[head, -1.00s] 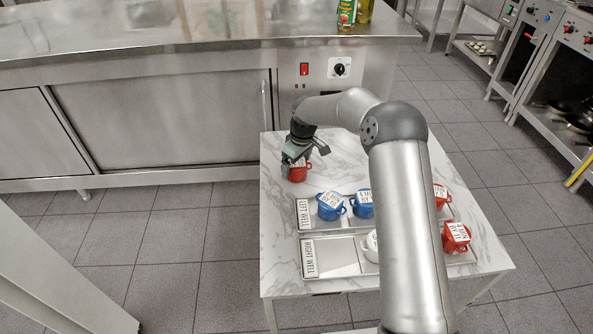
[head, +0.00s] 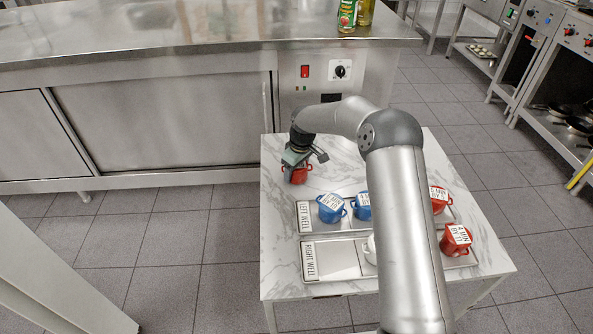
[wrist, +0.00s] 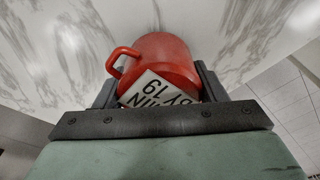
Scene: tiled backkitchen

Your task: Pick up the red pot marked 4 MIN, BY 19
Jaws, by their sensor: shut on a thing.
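The red pot (head: 295,175) is at the back left of the marble table in the head view, below my gripper (head: 297,163). In the wrist view the red pot (wrist: 160,58) sits between the two dark fingers (wrist: 155,92), with its looped handle to the left. Its white label is partly hidden by the gripper; "MIN" and "BY 19" can be read. My gripper is shut on this pot. I cannot tell whether the pot's base is touching the table.
The marble table (head: 281,220) has a tray marked LEFT WELL (head: 304,215) with blue pots (head: 331,207) and a red pot (head: 438,199). A tray marked RIGHT WELL (head: 310,262) holds a white pot, mostly behind my arm, and a red pot (head: 455,239). A steel counter (head: 170,50) stands behind.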

